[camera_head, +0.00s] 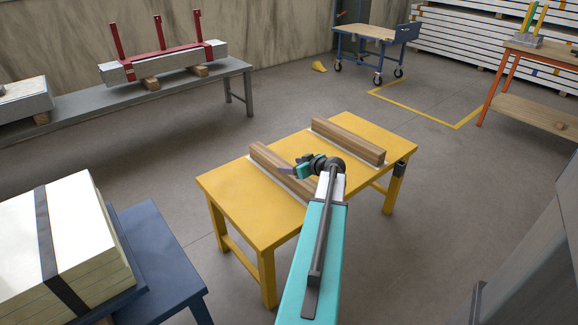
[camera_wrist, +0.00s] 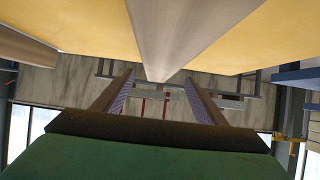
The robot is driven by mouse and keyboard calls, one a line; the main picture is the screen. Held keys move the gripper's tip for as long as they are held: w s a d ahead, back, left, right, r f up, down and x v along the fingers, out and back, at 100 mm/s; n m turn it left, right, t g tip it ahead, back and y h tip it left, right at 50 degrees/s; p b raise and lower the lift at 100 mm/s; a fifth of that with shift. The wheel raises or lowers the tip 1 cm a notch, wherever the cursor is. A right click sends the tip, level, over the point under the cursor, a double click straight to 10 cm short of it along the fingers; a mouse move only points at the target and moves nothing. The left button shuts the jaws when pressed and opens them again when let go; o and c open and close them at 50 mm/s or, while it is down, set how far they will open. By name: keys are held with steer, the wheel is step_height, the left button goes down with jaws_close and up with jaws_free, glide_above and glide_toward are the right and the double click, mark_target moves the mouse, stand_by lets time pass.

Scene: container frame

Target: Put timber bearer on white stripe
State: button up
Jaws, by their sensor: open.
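Two brown timber bearers lie on the yellow table in the head view. The near-left bearer (camera_head: 268,158) lies along a white stripe (camera_head: 287,185), whose edge shows along its left side. The far-right bearer (camera_head: 347,139) has a thin pale edge beneath it; how it sits on any stripe is unclear. My gripper (camera_head: 290,170) is at the near-left bearer and hides part of it. In the wrist view my gripper (camera_wrist: 158,80) is open, with a bearer (camera_wrist: 178,35) running in line between its fingers. I cannot tell whether the fingers touch it.
The yellow table (camera_head: 235,195) has clear room at its left end and between the bearers. A blue stand with strapped white boards (camera_head: 80,225) is at the lower left. A grey bench (camera_head: 130,95) stands behind. A blue trolley (camera_head: 370,38) stands beyond open floor.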

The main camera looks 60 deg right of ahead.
steer(key=v, duration=0.8)
steer(key=shift+s+r, duration=0.1)
steer(key=shift+s, duration=0.15)
stand_by(0.5)
